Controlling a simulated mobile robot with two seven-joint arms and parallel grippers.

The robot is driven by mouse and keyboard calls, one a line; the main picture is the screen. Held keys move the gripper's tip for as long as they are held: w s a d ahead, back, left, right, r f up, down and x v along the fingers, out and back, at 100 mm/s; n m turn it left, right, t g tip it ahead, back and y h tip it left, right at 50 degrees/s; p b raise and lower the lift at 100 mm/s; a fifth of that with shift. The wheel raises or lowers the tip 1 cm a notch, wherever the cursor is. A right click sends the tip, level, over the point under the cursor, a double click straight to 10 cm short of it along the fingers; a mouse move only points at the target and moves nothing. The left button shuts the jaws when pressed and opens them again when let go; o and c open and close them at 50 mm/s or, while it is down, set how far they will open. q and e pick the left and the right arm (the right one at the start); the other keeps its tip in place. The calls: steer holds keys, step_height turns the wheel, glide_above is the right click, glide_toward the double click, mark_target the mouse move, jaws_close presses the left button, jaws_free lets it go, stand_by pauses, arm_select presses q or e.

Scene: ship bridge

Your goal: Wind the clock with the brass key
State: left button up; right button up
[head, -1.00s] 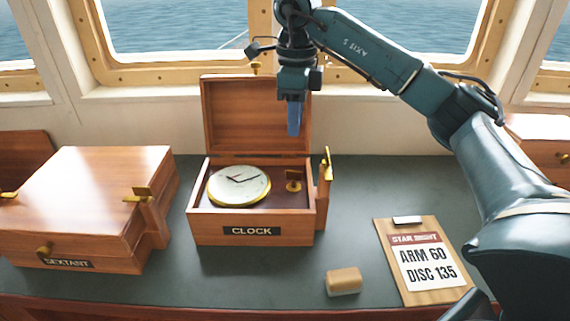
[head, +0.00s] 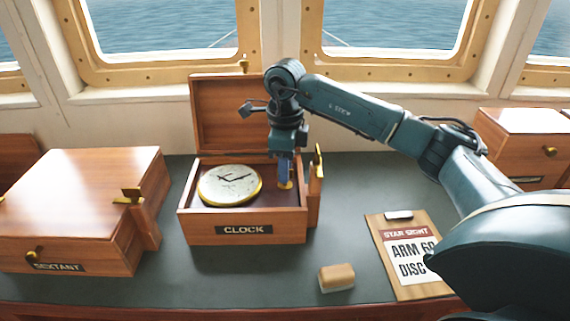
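The clock (head: 229,184), a white dial with a gold rim and dark hands, lies face up in the left part of the open wooden box labelled CLOCK (head: 244,230). The brass key (head: 285,185) is in the box's right part, and only its lower part shows beneath my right gripper. My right gripper (head: 285,174) points straight down with its blue fingers at the key. The fingers hide the key's top, and I cannot tell whether they are closed on it. My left gripper is not in view.
The closed sextant box (head: 85,190) stands at the left. A brass latch (head: 318,163) stands up at the clock box's right side. A tan block (head: 337,277) and a clipboard (head: 385,262) lie in front at the right. The raised lid (head: 228,115) is behind the clock.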

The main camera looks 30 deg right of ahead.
steer(key=shift+c, duration=0.4)
jaws_close()
steer(key=shift+n+b, duration=0.3)
steer(key=shift+n, duration=0.5)
steer(key=shift+o, duration=0.4)
jaws_free()
steer(key=shift+r, duration=0.1)
step_height(320, 180, up, 13)
